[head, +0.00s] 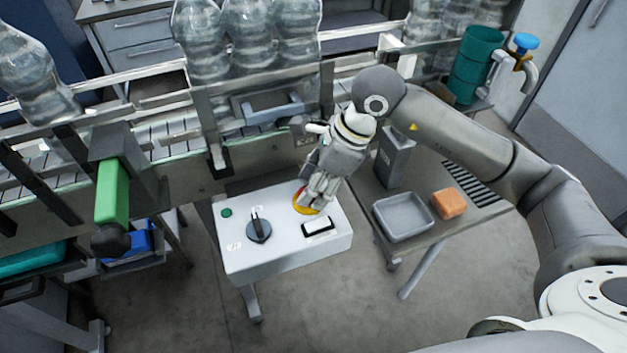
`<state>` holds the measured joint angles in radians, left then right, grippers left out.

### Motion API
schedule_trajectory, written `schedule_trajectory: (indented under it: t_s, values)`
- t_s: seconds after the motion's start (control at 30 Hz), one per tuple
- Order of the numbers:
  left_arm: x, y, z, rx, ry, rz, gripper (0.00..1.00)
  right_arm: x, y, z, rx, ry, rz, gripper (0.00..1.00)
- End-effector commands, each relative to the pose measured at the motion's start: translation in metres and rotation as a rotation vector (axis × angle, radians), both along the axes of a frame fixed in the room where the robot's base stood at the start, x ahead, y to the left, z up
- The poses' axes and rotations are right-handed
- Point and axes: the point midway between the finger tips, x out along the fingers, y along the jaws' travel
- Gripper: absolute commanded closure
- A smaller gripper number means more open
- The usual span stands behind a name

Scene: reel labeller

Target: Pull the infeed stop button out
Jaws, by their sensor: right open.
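The control box (285,255) is a pale panel on a stand in the middle of the head view. The stop button (298,203) sits on its top at the back right; a red edge and a yellow ring show. My right gripper (313,201) is over the button, pointing down, with its fingers around or just above it. The fingers hide most of the button, so I cannot tell whether they touch it or whether it is in or out. The gripper is open. My left gripper is not in view.
The box also carries a black rotary knob (258,229), a green button (227,213) and a white rocker switch (318,226). A side table to the right holds a grey tray (403,217) and an orange block (449,203). A conveyor with bottles (201,40) runs behind.

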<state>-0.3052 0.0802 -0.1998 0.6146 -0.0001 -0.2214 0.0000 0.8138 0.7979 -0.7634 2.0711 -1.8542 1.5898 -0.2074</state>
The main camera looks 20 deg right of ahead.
Motion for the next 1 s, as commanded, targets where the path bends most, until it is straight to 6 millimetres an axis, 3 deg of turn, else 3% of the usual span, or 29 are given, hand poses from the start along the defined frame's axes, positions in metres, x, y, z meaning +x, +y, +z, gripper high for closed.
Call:
schedule_trajectory:
  t_s: [0.13, 0.37, 0.73, 1.0]
  values:
    - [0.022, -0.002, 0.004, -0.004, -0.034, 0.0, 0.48, 0.0, 0.002, -0.007, -0.001, 0.001, 0.0, 0.55]
    - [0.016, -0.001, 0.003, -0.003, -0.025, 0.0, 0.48, 0.001, 0.003, -0.008, -0.001, 0.0, 0.0, 0.55]
    - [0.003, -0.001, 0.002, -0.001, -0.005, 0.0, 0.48, 0.001, 0.002, -0.007, -0.001, 0.0, 0.001, 1.0]
    - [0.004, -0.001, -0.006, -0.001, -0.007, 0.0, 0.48, 0.002, 0.002, -0.003, -0.001, -0.005, 0.001, 1.0]
